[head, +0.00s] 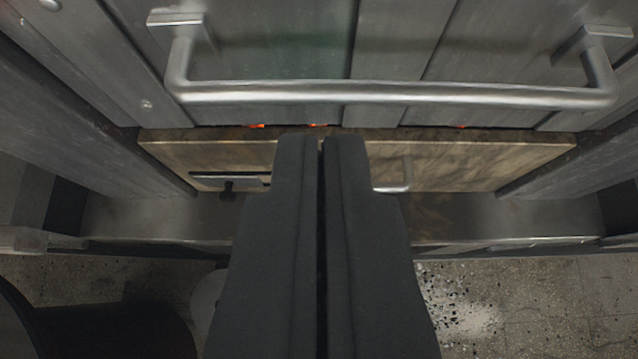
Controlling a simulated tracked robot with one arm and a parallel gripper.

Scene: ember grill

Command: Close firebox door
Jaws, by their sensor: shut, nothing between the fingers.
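The firebox door (465,165) is a wide, brownish metal panel across the middle of the head view, below the grey upper front. A small silver handle (406,176) shows on its right part, and a flat grey vent or latch piece with a dark knob (229,182) on its left part. Orange glow shows in a thin dark gap along its top edge. My gripper (322,140) is shut and empty, its dark fingers pointing at the door and covering its middle. I cannot tell whether the fingertips touch the door.
A long silver bar handle (390,94) spans the grey upper panel (285,40) above the door. Grey side posts stand left and right. A metal ledge (150,217) runs below the door. The speckled floor (560,300) shows beneath, with a dark rounded object (110,330) at lower left.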

